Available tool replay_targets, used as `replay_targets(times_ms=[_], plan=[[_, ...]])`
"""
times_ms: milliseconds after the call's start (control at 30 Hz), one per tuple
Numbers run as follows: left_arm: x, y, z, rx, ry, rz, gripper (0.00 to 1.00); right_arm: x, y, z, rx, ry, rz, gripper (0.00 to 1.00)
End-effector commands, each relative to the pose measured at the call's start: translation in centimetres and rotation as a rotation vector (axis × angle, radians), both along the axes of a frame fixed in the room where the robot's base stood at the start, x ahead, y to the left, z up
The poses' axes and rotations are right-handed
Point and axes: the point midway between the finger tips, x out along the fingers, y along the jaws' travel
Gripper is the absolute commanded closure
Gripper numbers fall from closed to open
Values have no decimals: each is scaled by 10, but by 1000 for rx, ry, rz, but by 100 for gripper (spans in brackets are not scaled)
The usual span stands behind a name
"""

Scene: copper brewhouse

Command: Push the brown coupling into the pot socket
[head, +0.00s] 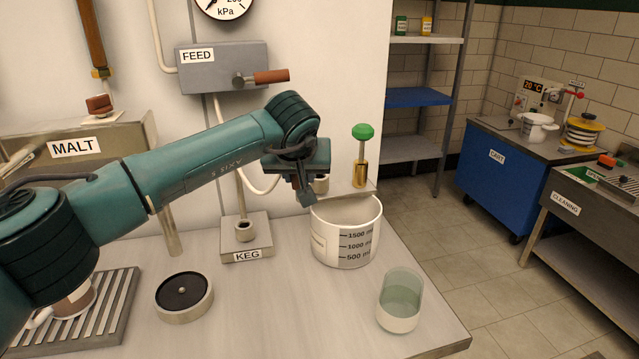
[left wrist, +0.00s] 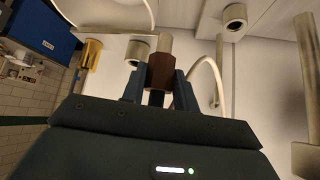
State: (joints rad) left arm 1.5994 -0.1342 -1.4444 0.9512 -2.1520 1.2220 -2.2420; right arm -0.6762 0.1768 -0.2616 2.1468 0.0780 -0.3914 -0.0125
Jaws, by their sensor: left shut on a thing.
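My left gripper (head: 305,197) is shut on the brown coupling (left wrist: 160,72), which shows between its two blue fingers in the left wrist view. A pale metal end of the coupling sticks out beyond the fingers. The pot socket (head: 321,184) is a short metal ring on the ledge at the white pot (head: 335,245). It shows in the left wrist view (left wrist: 138,49) just left of the coupling's metal end. The coupling looks beside the socket, not in it; I cannot tell the gap. My right gripper is not in view.
A green-knobbed brass valve (head: 361,165) stands right of the socket. The KEG socket (head: 246,231) is to the left on its block. A white hose (left wrist: 212,72) runs close by. A glass beaker (head: 399,300) and a round black-topped disc (head: 184,295) stand on the counter.

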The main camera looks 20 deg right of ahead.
Motion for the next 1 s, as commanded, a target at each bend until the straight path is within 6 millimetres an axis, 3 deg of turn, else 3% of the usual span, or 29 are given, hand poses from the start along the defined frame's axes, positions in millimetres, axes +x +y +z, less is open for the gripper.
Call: replay_targets(times_ms=[500, 1000], plan=[[0, -51, 2, 2, 1, 0, 100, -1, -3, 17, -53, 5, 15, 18], [0, -56, 0, 1, 0, 1, 100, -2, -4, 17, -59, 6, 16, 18]])
